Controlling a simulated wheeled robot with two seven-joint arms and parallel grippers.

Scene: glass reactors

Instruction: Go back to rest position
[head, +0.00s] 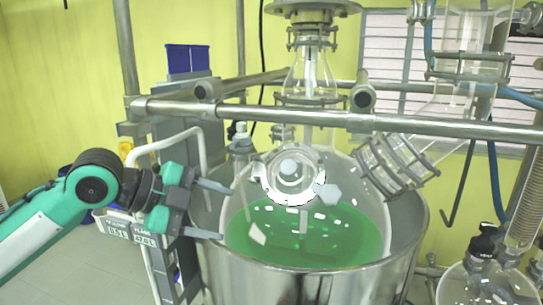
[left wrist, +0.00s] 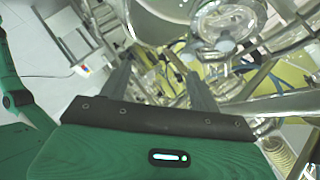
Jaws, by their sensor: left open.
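My left gripper (head: 210,210) comes in from the left in the head view. Its two fingers are spread apart and nothing shows between them. The fingertips are near the left side of the glass reactor vessel (head: 375,205), which holds green liquid (head: 275,240) inside a metal jacket (head: 300,285). I cannot tell whether the fingertips touch the jacket's rim. In the left wrist view, the two open fingers (left wrist: 160,85) point toward the metal frame and glassware. My right gripper is not in view.
A horizontal metal rail (head: 290,116) crosses above the vessel. A metal post (head: 127,60) and a grey control box (head: 188,75) stand behind my left gripper. A second glass vessel (head: 480,285) stands at the lower right. Open floor (head: 60,250) lies at the lower left.

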